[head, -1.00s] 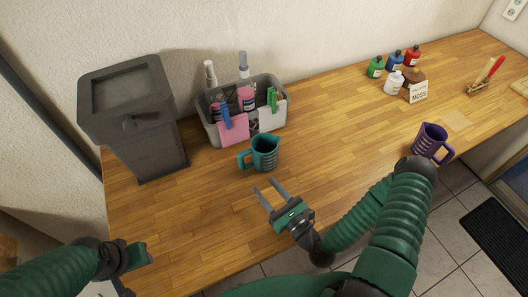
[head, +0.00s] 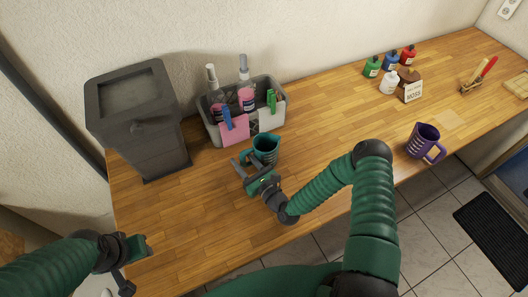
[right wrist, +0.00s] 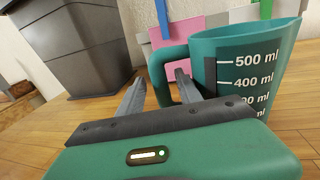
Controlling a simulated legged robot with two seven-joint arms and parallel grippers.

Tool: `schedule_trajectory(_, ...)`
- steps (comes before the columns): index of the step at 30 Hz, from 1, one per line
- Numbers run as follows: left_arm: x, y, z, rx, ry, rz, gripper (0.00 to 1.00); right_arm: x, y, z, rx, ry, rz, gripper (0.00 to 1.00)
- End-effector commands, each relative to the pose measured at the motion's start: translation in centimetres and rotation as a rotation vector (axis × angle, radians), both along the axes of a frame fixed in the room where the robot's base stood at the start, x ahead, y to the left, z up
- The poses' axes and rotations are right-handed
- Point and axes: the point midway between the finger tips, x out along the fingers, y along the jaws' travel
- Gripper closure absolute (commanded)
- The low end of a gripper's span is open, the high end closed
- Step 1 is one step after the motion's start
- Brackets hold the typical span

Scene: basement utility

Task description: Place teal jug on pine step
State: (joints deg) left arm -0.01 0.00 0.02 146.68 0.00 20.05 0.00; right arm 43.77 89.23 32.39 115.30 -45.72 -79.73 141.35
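The teal jug (head: 266,146) stands upright on the wooden worktop, in front of the grey caddy. In the right wrist view the jug (right wrist: 245,65) shows its white millilitre scale, and its handle (right wrist: 158,72) faces my gripper. My right gripper (head: 243,164) is open at the jug's handle side. Its fingers (right wrist: 158,92) appear on either side of the handle, not closed on it. My left gripper (head: 137,247) is at the lower left, away from the jug; its fingers are unclear. A pale wooden piece (head: 518,84) at the far right edge may be the pine step.
A dark grey bin (head: 150,130) stands left of the caddy (head: 213,128), which holds spray bottles and cloths. A purple jug (head: 421,141) stands near the front edge at right. The middle worktop is clear.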

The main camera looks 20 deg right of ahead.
Motion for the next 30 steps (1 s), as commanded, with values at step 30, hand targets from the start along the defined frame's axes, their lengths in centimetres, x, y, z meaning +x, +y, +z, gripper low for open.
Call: schedule_trajectory(30,0.00,0.01,-0.01,0.000,0.000,0.000,0.64,-0.04,-0.06,-0.09,0.001,0.002,0.001,1.00)
